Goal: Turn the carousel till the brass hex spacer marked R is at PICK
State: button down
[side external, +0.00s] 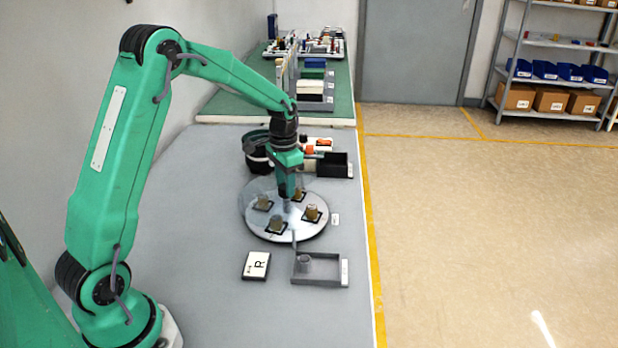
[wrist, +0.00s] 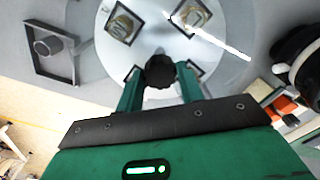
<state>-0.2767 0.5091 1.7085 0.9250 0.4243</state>
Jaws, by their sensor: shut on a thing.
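The carousel (side external: 252,221) is a round pale grey disc with several small parts on dark square pads. A brass-coloured part (side external: 311,213) sits at its right, another (side external: 299,194) at the back, one (side external: 277,223) at the front and a greyer one (side external: 263,202) at the left. Their marks are too small to read. My gripper (side external: 288,199) reaches straight down to the disc's middle. In the wrist view its fingers (wrist: 160,88) are shut on a dark central knob (wrist: 160,70). A card (side external: 257,265) marked R lies in front.
A grey tray (side external: 340,282) with a grey cylindrical part (side external: 304,262) stands in front of the carousel. A small white label (side external: 335,220), unreadable, is at the carousel's right. The left table is clear.

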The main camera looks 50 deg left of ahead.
jog(key=shift+m, duration=2)
jog(key=shift+w+m, duration=0.1)
jog(key=shift+m, duration=1.8)
jog(key=shift+r+m, duration=0.1)
jog(key=shift+m, duration=3.6)
jog(key=c, duration=0.9)
grip_release()
